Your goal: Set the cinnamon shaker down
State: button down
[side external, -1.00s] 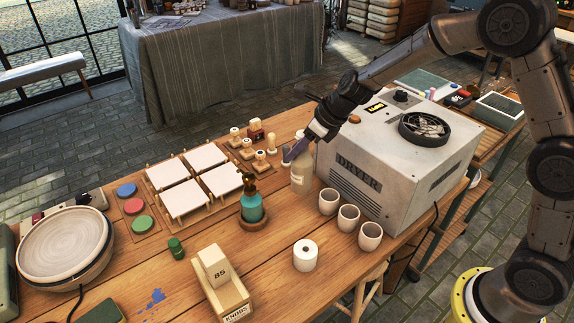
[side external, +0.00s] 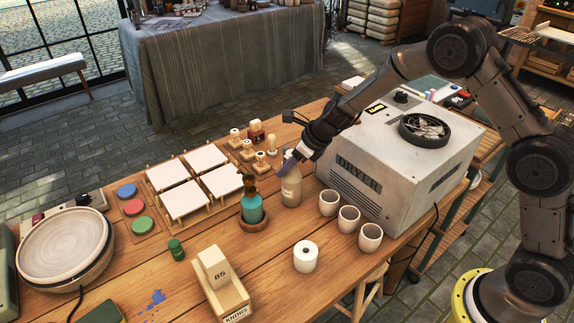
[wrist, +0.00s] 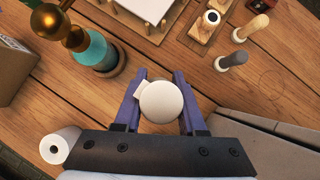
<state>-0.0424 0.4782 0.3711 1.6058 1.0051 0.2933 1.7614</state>
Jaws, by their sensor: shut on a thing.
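A pale cream bottle (side external: 291,187) with a label on its side, the only thing I can take for the cinnamon shaker, stands upright between the teal bottle and the dryer. My gripper (side external: 290,158) is shut on its upper part, with the arm reaching in from the right. In the wrist view its round white top (wrist: 162,102) sits between the purple fingers of my gripper (wrist: 160,95). Its base looks at or very near the tabletop; I cannot tell if it touches.
The teal bottle with a brass top (side external: 251,206) stands close on the left. Three cups (side external: 348,218) and the dryer (side external: 385,160) are on the right. Wooden stamps (side external: 259,160) and white tiles (side external: 182,199) lie behind. A paper roll (side external: 305,256) stands in front.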

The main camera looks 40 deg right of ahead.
jog(key=shift+c, duration=2.4)
grip_release()
jog(key=shift+f, duration=0.15)
jog(key=s+d+r+n, duration=0.3)
jog(key=s+r+n, duration=0.4)
jog(key=s+r, duration=0.8)
jog(key=s+d+r+n+h, duration=0.1)
jog(key=s+d+r+n, duration=0.1)
jog(key=s+n, duration=0.9)
jog(key=s+d+r+n+h, duration=0.2)
jog(key=s+r+n, duration=0.1)
jog(key=s+n, duration=0.9)
jog(key=shift+s+d, duration=0.35)
jog(key=shift+s, duration=0.15)
